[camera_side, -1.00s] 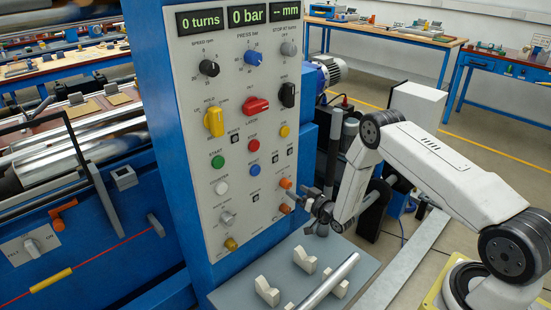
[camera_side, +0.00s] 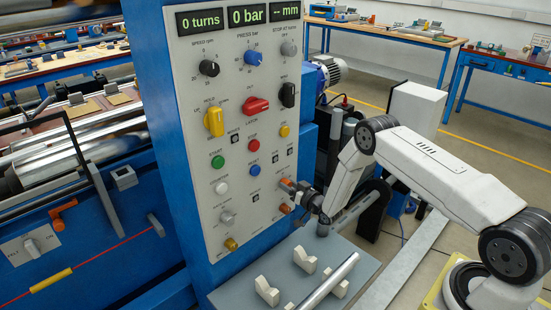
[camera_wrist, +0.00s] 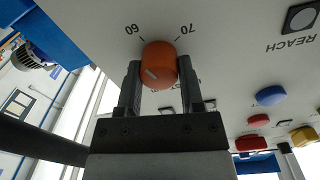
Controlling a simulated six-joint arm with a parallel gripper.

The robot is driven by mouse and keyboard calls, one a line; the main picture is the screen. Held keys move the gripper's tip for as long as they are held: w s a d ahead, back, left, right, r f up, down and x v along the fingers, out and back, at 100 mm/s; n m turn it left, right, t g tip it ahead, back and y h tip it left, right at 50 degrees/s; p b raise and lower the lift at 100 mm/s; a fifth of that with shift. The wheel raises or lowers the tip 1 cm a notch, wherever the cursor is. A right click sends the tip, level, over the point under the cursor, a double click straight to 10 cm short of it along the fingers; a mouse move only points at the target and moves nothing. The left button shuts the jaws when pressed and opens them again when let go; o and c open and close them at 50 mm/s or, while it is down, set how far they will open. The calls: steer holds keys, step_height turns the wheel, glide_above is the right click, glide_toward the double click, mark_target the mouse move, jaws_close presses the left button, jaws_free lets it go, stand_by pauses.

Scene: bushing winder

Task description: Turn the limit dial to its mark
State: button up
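The orange dial (camera_wrist: 158,62) shows in the wrist view with a short white line on its face, towards the lower left. The numbers 60 and 70 stand on the panel beside it, upside down in this view. My gripper (camera_wrist: 159,75) has one finger on each side of the dial. The fingers lie very close to its sides; I cannot tell whether they press on it. In the side view my gripper (camera_side: 297,189) is at the upper of two orange knobs on the panel's lower right, and it hides part of that knob.
The lower orange knob (camera_side: 285,208) is just below my gripper. A blue button (camera_side: 255,169) and a REACH button (camera_wrist: 300,17) are nearby. Cream V-blocks (camera_side: 305,259) and a metal rod (camera_side: 328,281) lie on the grey shelf below. The right display (camera_side: 290,14) reads "-- mm".

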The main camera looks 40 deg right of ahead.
jaws_close()
